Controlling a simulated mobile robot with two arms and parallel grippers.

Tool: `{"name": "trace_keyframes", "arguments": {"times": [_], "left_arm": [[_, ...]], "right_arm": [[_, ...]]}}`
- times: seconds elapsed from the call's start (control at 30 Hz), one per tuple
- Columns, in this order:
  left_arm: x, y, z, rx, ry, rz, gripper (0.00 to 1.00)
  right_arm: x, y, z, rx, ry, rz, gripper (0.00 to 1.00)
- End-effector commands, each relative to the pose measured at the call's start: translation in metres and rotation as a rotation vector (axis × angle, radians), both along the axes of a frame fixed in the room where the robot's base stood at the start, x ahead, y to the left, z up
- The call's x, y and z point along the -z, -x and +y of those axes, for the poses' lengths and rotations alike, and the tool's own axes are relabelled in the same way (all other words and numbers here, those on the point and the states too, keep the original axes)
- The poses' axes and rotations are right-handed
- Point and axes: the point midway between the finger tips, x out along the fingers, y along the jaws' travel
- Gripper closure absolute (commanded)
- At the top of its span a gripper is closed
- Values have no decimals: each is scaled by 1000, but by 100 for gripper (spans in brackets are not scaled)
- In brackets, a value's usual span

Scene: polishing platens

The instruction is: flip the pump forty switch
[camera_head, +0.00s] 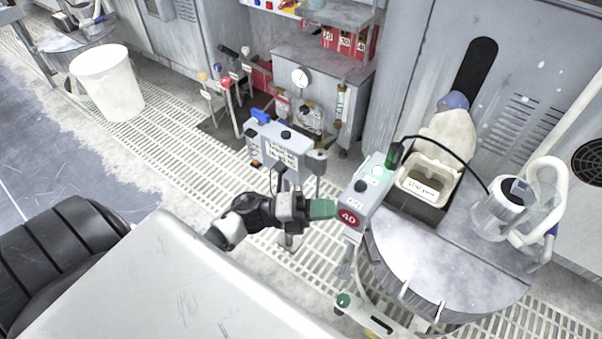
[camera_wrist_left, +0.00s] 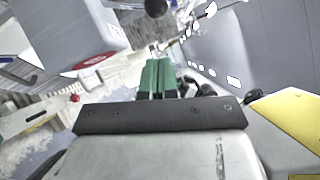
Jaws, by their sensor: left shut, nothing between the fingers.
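A grey control box (camera_head: 372,190) stands at the edge of a round metal platen, with a red round "40" label (camera_head: 348,217) on its near end. My left gripper (camera_head: 323,208), with green fingertips, is shut and empty just left of the "40" label. I cannot tell whether it touches the box. In the left wrist view the shut green fingers (camera_wrist_left: 157,75) point forward, and part of a red label (camera_wrist_left: 95,60) shows to their left. My right gripper is out of view.
The metal platen (camera_head: 440,265) is right of the box, with a labelled tub (camera_head: 428,180) behind it. Another grey control box (camera_head: 280,150) on a stand is behind my left arm. A white bin (camera_head: 107,82) stands at upper left. Grated floor lies between.

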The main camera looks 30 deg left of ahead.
Motion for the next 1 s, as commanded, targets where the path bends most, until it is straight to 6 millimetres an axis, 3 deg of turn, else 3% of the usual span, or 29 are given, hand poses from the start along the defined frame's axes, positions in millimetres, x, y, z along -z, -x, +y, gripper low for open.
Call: {"name": "trace_keyframes", "arguments": {"times": [0.07, 0.33, 0.87, 1.0], "left_arm": [[-4, -9, -12, 1, 2, -4, 100], [-13, -39, -17, 1, -1, -1, 100], [-15, -42, -17, 0, 0, 4, 100], [-17, -43, -17, 0, -1, 16, 100]], "right_arm": [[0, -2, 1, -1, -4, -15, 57], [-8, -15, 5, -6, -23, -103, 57], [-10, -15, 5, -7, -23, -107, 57], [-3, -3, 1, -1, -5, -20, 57]]}}
